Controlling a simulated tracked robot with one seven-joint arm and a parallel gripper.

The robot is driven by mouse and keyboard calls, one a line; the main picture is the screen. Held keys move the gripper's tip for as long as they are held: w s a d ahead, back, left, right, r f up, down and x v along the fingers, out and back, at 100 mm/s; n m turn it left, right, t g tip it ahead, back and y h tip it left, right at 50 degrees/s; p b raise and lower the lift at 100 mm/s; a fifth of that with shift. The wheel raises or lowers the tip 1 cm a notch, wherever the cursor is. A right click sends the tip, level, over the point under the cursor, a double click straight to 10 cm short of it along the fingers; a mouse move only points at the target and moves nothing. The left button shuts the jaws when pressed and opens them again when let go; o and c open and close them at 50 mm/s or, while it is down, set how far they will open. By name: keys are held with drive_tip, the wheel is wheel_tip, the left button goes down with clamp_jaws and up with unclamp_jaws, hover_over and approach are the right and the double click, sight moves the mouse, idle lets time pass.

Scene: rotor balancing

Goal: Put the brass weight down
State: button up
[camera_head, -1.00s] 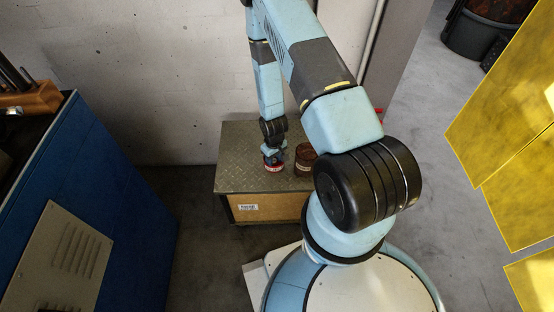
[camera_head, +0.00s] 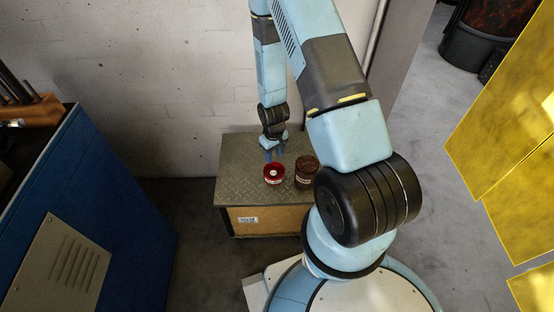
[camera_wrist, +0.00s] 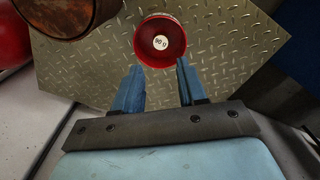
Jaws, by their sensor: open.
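A round red tin (camera_head: 274,175) stands upright on the metal-topped box (camera_head: 236,185). In the wrist view the red tin (camera_wrist: 160,57) has a white round label at its middle, which seems to read "90 g". I see no brass-coloured weight; I cannot tell whether the labelled piece is a weight inside the tin. My gripper (camera_head: 274,156) is just above the red tin. In the wrist view my gripper (camera_wrist: 160,78) is open and empty, its two blue fingers apart with the tin beyond their tips.
A rusty brown can (camera_head: 306,173) stands close to the right of the tin; it fills the upper left of the wrist view (camera_wrist: 65,12). A red object (camera_wrist: 12,38) shows at that view's left edge. A blue cabinet (camera_head: 110,190) is at left, yellow panels (camera_head: 500,120) at right.

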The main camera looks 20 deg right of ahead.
wheel_tip(320, 180, up, 32)
drive_tip(key=w+m+t, duration=0.1)
drive_tip(key=m+t, duration=0.1)
drive_tip(key=t, duration=0.1)
drive_tip(key=s+d+r+m+t, duration=0.1)
drive_tip(key=s+r+t, duration=0.1)
drive_tip(key=s+r, duration=1.8)
wheel_tip(320, 180, up, 2)
drive_tip(key=shift+s+r+m+t, duration=0.1)
drive_tip(key=shift+s+m+t, duration=0.1)
drive_tip(key=shift+m+t, duration=0.1)
drive_tip(key=shift+d, duration=0.1)
